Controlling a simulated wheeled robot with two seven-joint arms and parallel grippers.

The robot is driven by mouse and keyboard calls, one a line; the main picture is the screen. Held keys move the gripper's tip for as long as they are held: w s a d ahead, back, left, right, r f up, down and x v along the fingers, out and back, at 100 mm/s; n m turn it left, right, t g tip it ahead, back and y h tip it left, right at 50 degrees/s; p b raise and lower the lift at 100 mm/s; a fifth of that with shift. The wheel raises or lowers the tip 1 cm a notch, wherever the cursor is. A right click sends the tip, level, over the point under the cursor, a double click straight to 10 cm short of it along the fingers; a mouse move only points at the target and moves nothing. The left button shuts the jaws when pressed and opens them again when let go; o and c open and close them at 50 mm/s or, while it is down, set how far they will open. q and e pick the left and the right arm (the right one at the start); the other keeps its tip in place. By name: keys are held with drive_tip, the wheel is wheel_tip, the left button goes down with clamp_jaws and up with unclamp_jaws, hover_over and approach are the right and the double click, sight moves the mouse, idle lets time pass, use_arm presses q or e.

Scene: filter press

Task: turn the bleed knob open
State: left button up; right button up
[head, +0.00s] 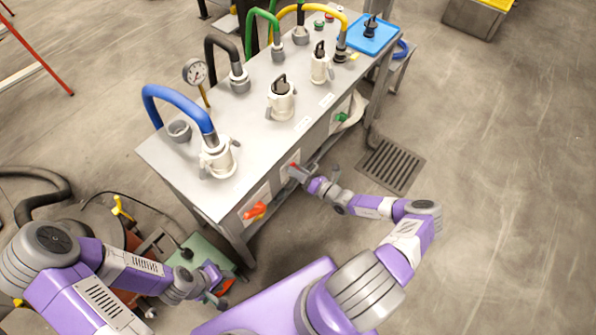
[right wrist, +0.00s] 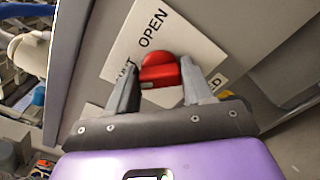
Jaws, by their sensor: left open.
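A red knob (right wrist: 160,72) sits on a white label plate on the bench's front panel. The plate (right wrist: 172,35) reads OPEN above the knob, with a partly covered word to its left. The red knob also shows small in the head view (head: 293,166). In the head view, my right gripper (head: 299,173) is at the front panel. My left gripper (head: 220,286) is open and empty, low in front of the bench.
The steel bench (head: 180,165) carries hoses, white fittings and a gauge (head: 196,72). An orange handle (head: 255,211) and a green knob (head: 342,117) are on the front panel. A floor grate (head: 391,165) lies right of the bench; open floor extends beyond it.

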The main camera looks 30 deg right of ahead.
drive_tip(key=c, duration=0.4)
drive_tip(key=shift+m, duration=0.4)
drive_tip(key=m+b, duration=0.3)
drive_tip(key=m, duration=1.4)
drive_tip(key=shift+d, duration=0.15)
drive_tip(key=shift+m, duration=0.3)
drive_tip(key=o, duration=1)
drive_tip(key=shift+f, duration=0.1)
